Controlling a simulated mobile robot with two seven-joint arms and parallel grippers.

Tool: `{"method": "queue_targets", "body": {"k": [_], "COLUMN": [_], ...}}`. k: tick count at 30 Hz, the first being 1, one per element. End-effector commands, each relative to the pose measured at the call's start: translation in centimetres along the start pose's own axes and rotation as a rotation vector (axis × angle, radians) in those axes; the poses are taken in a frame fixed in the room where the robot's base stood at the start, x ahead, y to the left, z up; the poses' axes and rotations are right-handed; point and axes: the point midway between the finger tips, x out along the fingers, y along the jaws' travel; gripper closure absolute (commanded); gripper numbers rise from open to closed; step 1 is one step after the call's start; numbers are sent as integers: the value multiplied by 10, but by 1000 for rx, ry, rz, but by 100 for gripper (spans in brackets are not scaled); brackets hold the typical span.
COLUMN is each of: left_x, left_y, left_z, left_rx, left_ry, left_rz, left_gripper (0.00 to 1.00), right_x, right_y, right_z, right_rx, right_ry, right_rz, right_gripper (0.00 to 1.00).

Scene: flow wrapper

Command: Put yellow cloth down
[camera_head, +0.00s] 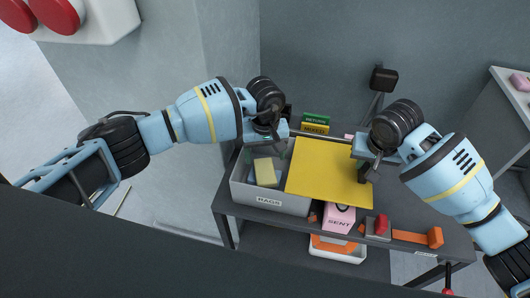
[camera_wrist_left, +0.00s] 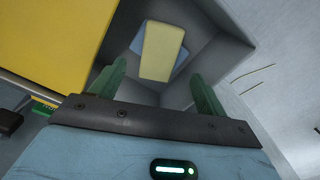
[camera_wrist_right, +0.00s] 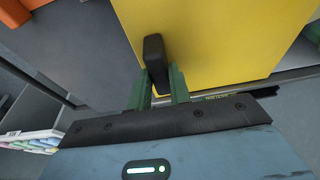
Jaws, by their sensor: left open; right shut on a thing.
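The yellow cloth (camera_head: 265,172) is a pale yellow block-like piece lying in the grey bin labelled RAGS (camera_head: 268,203). In the left wrist view the cloth (camera_wrist_left: 162,52) lies inside the bin, beyond my fingertips, on something blue-grey. My left gripper (camera_head: 274,137) is open and empty above the back of the bin, apart from the cloth. My right gripper (camera_head: 365,168) is shut on a black handle (camera_wrist_right: 153,50) at the right side of a large flat yellow panel (camera_head: 327,175). The panel's hinge side and what lies under it are hidden.
A pink SENT box (camera_head: 339,219) stands in front of the panel. A red item on a grey block (camera_head: 381,225) and an orange tool (camera_head: 412,237) lie at the right front of the dark bench. Green and yellow signs (camera_head: 316,122) stand behind. A white-orange tray (camera_head: 337,247) sits below.

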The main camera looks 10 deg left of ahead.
Motion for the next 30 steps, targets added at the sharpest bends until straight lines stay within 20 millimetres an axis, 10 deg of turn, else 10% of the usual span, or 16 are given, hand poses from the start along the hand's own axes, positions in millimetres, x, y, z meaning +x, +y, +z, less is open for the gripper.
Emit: {"method": "queue_targets", "body": {"k": [30], "left_x": [-132], "left_y": [0], "left_z": [0], "left_rx": [0], "left_ry": [2], "left_rz": [1], "left_gripper": [25], "right_x": [-2], "right_y": [1], "right_z": [-2], "right_rx": [2], "right_ry": [5], "right_rz": [2], "right_gripper": [100]}}
